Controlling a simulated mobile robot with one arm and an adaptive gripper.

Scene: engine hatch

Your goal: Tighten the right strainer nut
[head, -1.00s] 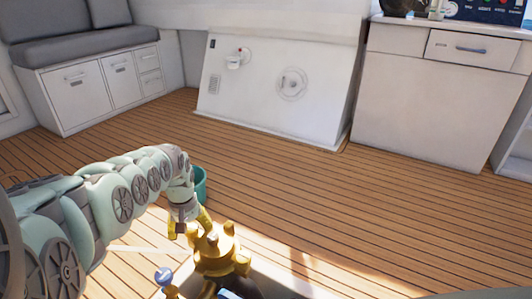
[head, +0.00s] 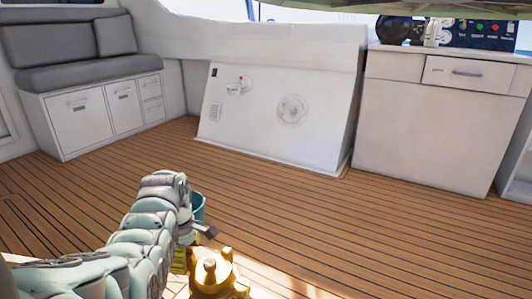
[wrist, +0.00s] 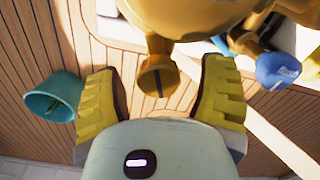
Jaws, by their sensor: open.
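The brass strainer (head: 215,278) stands at the bottom of the head view, its lower part cut off by the frame. It also fills the top of the wrist view (wrist: 205,18). A brass nut (wrist: 156,76) with a dark slot sticks out from it. My gripper (wrist: 158,70) is open, with one yellow finger on each side of this nut and visible gaps to both. I cannot tell for sure that this is the right nut. In the head view my gripper (head: 183,260) is at the strainer's left side, partly hidden by my arm.
A blue handle (wrist: 275,70) is beside the strainer, right of my fingers in the wrist view. A teal bucket (wrist: 52,100) stands on the plank floor to the left; my arm partly hides it in the head view (head: 197,207). White cabinets (head: 430,115) stand behind open floor.

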